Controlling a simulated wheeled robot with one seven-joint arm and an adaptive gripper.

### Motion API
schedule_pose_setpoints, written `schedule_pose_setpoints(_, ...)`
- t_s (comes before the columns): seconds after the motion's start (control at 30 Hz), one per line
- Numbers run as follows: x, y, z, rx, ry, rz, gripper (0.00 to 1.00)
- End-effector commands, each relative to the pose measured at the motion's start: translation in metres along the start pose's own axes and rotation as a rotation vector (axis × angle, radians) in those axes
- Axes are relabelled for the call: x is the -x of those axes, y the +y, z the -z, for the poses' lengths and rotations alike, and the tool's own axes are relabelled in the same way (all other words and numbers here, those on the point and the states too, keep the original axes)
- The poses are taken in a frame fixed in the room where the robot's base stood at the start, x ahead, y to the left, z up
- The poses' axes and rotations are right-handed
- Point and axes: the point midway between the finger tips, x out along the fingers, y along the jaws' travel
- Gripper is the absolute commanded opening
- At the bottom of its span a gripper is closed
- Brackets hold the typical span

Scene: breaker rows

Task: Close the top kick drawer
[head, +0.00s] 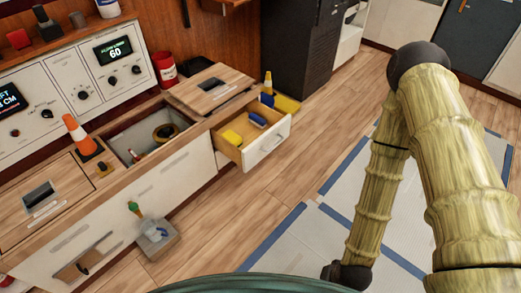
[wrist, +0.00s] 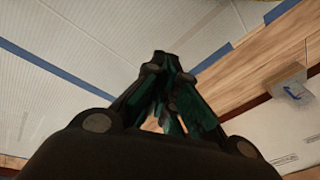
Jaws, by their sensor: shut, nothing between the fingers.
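A drawer with a white front (head: 259,153) and a wooden inside stands pulled out from the end of the low wood-topped cabinet (head: 172,190) in the head view. A yellow item (head: 232,137) and a blue item (head: 257,119) lie in it. My gripper (wrist: 168,66) shows in the wrist view, its dark and green fingers together and empty, over the pale floor mat. It is out of the head view, where only my arm shows at the right, apart from the drawer. I cannot see the drawer clearly in the wrist view.
A grey box (head: 157,240) stands on the floor before the cabinet. A dark tall cabinet (head: 303,45) stands behind. The pale mat (head: 310,235) is clear.

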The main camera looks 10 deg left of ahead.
Motion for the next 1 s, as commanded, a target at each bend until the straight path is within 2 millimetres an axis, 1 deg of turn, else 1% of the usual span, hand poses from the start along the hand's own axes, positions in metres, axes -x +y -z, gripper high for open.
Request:
schedule_pose_setpoints(0.03,-0.032,-0.020,0.015,-0.038,0.058,0.051,0.00)
schedule_pose_setpoints(0.07,-0.043,-0.035,0.027,-0.066,0.098,0.086,0.00)
schedule_pose_setpoints(0.1,-0.057,-0.055,0.043,-0.106,0.152,0.136,0.00)
schedule_pose_setpoints(0.17,-0.074,-0.085,0.069,-0.172,0.232,0.213,0.00)
schedule_pose_setpoints(0.2,-0.083,-0.105,0.087,-0.216,0.283,0.267,0.00)
schedule_pose_setpoints(0.27,-0.093,-0.132,0.113,-0.290,0.359,0.347,0.00)
schedule_pose_setpoints(0.3,-0.098,-0.149,0.131,-0.340,0.408,0.403,0.00)
schedule_pose_setpoints(0.33,-0.100,-0.162,0.144,-0.379,0.444,0.446,0.00)
schedule_pose_setpoints(0.37,-0.102,-0.173,0.158,-0.418,0.480,0.488,0.00)
schedule_pose_setpoints(0.4,-0.103,-0.188,0.176,-0.472,0.526,0.547,0.00)
schedule_pose_setpoints(0.47,-0.102,-0.207,0.203,-0.553,0.595,0.634,0.00)
schedule_pose_setpoints(0.5,-0.100,-0.219,0.221,-0.608,0.639,0.694,0.00)
schedule_pose_setpoints(0.6,-0.090,-0.240,0.261,-0.738,0.738,0.835,0.00)
schedule_pose_setpoints(0.7,-0.076,-0.251,0.294,-0.846,0.819,0.956,0.00)
schedule_pose_setpoints(0.83,-0.061,-0.258,0.321,-0.941,0.887,1.067,0.00)
schedule_pose_setpoints(1.0,-0.051,-0.260,0.336,-0.993,0.925,1.128,0.00)
